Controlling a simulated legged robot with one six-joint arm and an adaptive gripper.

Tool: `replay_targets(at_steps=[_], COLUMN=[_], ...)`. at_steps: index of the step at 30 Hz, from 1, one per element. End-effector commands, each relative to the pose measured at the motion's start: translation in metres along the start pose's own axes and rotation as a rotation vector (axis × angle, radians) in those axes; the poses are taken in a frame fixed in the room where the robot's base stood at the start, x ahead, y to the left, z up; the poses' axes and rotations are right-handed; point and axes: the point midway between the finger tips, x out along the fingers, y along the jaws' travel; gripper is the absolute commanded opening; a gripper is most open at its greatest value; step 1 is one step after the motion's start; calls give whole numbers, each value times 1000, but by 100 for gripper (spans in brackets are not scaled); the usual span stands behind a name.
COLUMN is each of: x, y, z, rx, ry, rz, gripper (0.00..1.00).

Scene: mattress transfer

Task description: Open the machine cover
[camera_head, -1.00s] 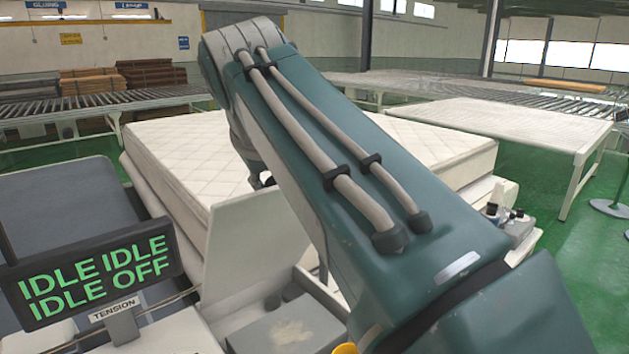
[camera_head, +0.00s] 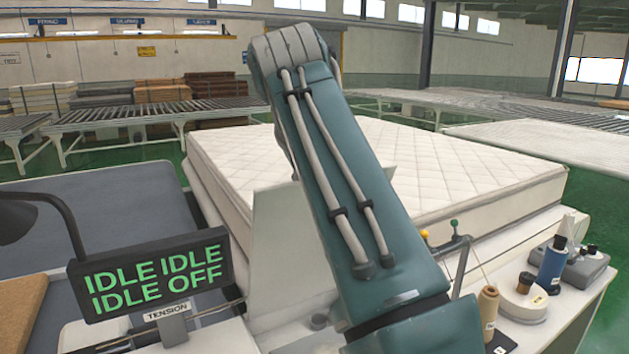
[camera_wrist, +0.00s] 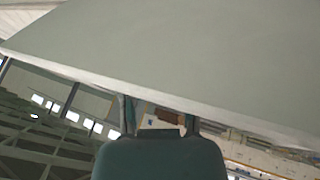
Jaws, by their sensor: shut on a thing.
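The machine cover (camera_head: 280,245) is a pale panel standing steeply raised in front of the mattress, partly hidden behind my arm. In the wrist view the cover (camera_wrist: 170,50) fills the upper part as a broad grey-green sheet with a light edge. My gripper (camera_wrist: 158,115) is at that edge, its two fingers showing at the lower middle, and it is shut on the cover. In the head view my gripper is hidden behind my arm. The display (camera_head: 150,273) at left reads IDLE IDLE IDLE OFF above a TENSION label (camera_head: 166,311).
A quilted white mattress (camera_head: 450,175) lies behind the cover. At right on the machine top stand a thread cone (camera_head: 488,312), a dark blue bottle (camera_head: 551,265) and small tools. A black lamp (camera_head: 15,220) is at far left. Roller conveyors (camera_head: 150,113) stand behind.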

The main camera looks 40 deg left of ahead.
Motion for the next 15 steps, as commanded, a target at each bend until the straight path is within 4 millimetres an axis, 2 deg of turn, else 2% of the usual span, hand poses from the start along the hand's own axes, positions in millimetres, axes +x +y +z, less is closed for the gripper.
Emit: replay_targets(at_steps=[9, 14, 15], x=[0, 1, 1], y=[-1, -1, -1], z=[-1, -1, 0], rx=[-1, -1, -1], ry=[2, 1, 0], rz=[-1, -1, -1], gripper=[1, 73, 77])
